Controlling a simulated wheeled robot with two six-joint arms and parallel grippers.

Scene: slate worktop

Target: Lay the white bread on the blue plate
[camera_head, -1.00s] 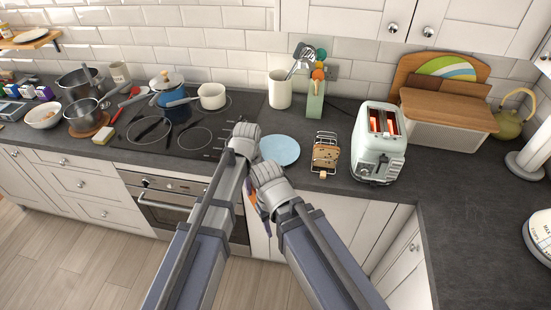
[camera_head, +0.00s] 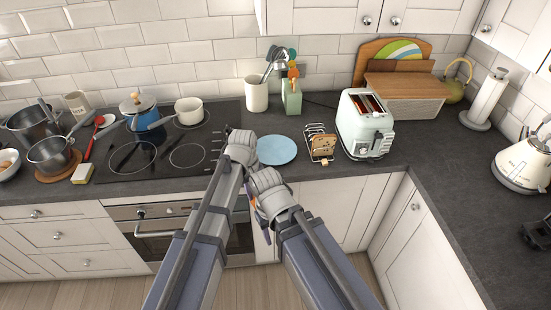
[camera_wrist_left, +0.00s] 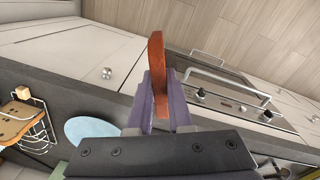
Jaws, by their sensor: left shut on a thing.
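My left gripper (camera_wrist_left: 160,100) is shut on a thin red-brown slab (camera_wrist_left: 157,75). It shows edge-on like a bread slice's crust; its face is hidden, so I take it as the white bread. In the head view the purple left fingers (camera_head: 254,200) show only in part beside my arms, in front of the counter's edge. The blue plate (camera_head: 277,150) lies empty on the worktop, behind and slightly right of the gripper; it also shows in the left wrist view (camera_wrist_left: 92,130). My right arm's wrist shows, but its fingers do not.
A wire rack (camera_head: 312,128) with a brown bread slice (camera_head: 322,147) stands right of the plate, then a pale toaster (camera_head: 366,124). The hob (camera_head: 160,150) with pans is left. A utensil pot (camera_head: 257,95) and green block (camera_head: 292,97) stand behind the plate.

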